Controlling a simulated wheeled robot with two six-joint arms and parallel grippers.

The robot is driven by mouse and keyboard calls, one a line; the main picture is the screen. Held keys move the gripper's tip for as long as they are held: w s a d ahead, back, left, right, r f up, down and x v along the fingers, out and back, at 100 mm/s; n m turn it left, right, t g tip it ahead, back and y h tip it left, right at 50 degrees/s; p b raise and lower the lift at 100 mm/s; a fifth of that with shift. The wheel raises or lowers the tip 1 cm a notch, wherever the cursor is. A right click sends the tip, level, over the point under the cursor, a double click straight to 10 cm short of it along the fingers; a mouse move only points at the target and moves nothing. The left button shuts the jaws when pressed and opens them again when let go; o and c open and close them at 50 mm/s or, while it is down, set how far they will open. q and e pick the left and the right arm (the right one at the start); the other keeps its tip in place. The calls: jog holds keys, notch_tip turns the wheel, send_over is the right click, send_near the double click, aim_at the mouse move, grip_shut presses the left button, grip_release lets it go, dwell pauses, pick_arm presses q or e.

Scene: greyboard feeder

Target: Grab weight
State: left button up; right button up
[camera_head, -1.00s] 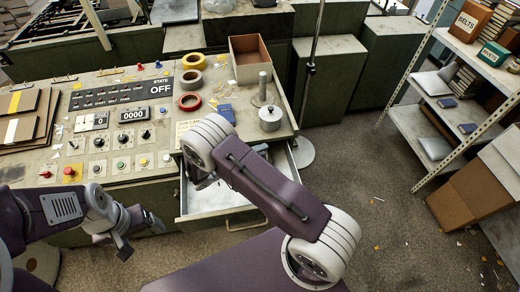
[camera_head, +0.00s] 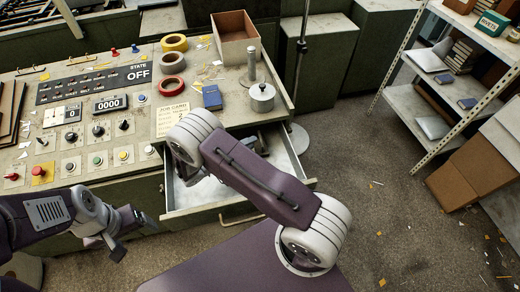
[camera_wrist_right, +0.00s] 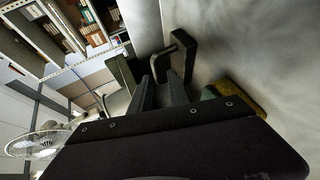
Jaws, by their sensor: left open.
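A grey metal weight with a knob on top (camera_head: 262,98) stands upright on the right end of the control desk, beside a thin upright post. My right arm reaches over the open drawer (camera_head: 205,207); its gripper is hidden behind the wrist in the head view. In the right wrist view my right gripper (camera_wrist_right: 156,62) shows two dark fingers apart, close to a pale surface, with no weight visible between them. My left gripper (camera_head: 128,238) is open and empty in front of the desk, at lower left.
Tape rolls (camera_head: 172,64), a blue booklet (camera_head: 212,97) and an open box (camera_head: 236,40) lie on the desk near the weight. A green and yellow item (camera_wrist_right: 240,97) is beside my right gripper.

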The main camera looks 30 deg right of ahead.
aim_at(265, 140)
jog(key=shift+d+r, duration=0.15)
jog(key=shift+d, duration=0.2)
jog(key=p+x, duration=0.1)
jog(key=x, duration=0.1)
jog(key=shift+d, duration=0.3)
jog(key=shift+w+d+f, duration=0.25)
jog(key=shift+d+f, duration=0.05)
jog(key=shift+d, duration=0.05)
jog(key=p+x, duration=0.1)
jog(key=x, duration=0.3)
jog(key=shift+d, duration=0.4)
jog(key=shift+w+d, duration=0.1)
jog(key=shift+d, duration=0.05)
grip_shut()
